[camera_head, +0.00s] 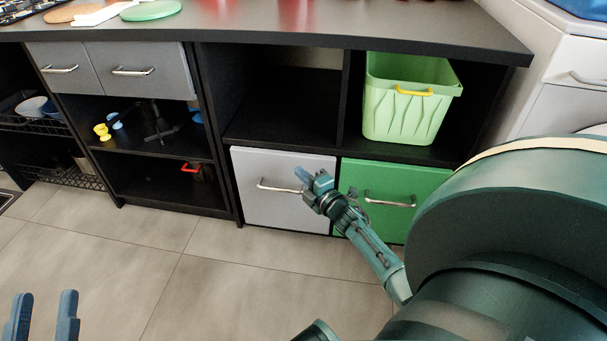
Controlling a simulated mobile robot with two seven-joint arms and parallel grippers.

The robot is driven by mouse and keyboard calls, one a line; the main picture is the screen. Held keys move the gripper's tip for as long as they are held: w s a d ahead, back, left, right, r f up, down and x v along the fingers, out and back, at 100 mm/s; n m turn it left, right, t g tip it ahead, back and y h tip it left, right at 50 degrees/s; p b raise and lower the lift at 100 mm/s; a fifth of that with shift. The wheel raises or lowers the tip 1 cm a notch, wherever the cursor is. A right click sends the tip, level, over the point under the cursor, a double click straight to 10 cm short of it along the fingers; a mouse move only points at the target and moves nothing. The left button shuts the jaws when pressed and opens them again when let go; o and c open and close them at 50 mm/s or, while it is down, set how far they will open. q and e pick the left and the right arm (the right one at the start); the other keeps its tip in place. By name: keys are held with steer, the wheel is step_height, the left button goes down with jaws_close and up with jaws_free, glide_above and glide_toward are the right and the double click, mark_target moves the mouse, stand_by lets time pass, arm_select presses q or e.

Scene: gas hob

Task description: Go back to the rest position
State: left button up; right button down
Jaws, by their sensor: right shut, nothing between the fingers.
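My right gripper (303,175) is shut and empty. It is at the end of my arm coming in from the lower right, in front of the light grey drawer (265,210). Its fingertips appear just above the right end of that drawer's handle (285,188); I cannot tell whether they touch it. My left gripper (43,316) shows only as two blue fingers at the bottom left corner, apart, with bare floor between them. The rest of it is out of the picture.
A green drawer (430,181) is beside the grey one, both closed. A light green bin (402,120) stands in the compartment above. The dark counter (380,30) runs along the top. A white appliance (565,80) is at right. The tiled floor (220,285) is clear.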

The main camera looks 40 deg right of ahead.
arm_select(q)
steer(key=p, duration=0.1)
steer(key=f+g+y+p, duration=0.1)
steer(key=p, duration=0.1)
steer(key=shift+s+f+n, duration=0.25)
steer(key=shift+s+n, duration=0.05)
steer(key=shift+n, duration=0.1)
arm_select(e)
steer(key=s, duration=1)
steer(key=shift+a, duration=0.4)
steer(key=shift+f, duration=0.1)
